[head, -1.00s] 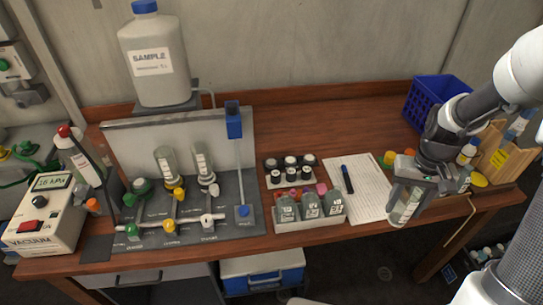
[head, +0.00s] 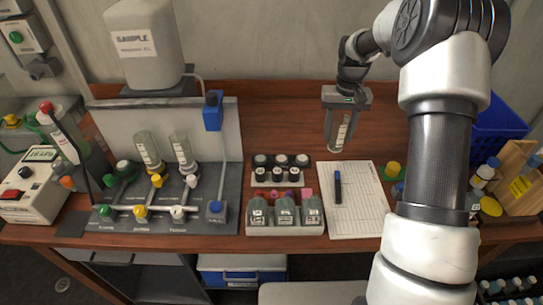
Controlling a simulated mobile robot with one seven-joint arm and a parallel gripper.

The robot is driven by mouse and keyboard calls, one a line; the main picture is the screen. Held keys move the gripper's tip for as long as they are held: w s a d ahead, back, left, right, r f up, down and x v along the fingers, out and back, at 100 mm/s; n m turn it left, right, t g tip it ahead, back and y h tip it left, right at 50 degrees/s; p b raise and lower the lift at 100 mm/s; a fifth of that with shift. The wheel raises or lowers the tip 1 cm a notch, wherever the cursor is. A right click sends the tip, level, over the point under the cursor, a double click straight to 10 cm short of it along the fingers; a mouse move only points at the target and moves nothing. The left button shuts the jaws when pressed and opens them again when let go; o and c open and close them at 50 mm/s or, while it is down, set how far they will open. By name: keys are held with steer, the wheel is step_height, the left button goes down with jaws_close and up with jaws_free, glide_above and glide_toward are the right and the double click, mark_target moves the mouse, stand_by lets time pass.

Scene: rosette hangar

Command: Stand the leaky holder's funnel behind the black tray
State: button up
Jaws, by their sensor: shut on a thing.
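My gripper (head: 346,100) is shut on a clear funnel (head: 339,132) with a white label. The filter manifold (head: 160,214) at left has green, yellow and white valves. Two similar funnels stand there, one at the yellow valve (head: 148,149) and one at the white valve (head: 183,150). The green-valve holder (head: 124,168) carries no funnel. No leak is visible.
Wooden table (head: 270,125) is bare behind the dark tray. A light rack of grey bottles (head: 285,230) stands in front of it. A paper sheet (head: 362,208) with a pen (head: 338,188) lies at right. The blue post (head: 213,112) and sample jug (head: 147,45) stand left.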

steer(key=w+a+f+m+b, duration=0.1)
steer(key=w, duration=0.7)
glide_above(322, 153)
step_height(322, 153, down, 10)
steer(key=shift+s+r, duration=0.1)
steer(key=shift+f, duration=0.3)
steer(key=o, duration=1.1)
steer(key=shift+r, duration=0.1)
steer(key=shift+c, duration=0.2)
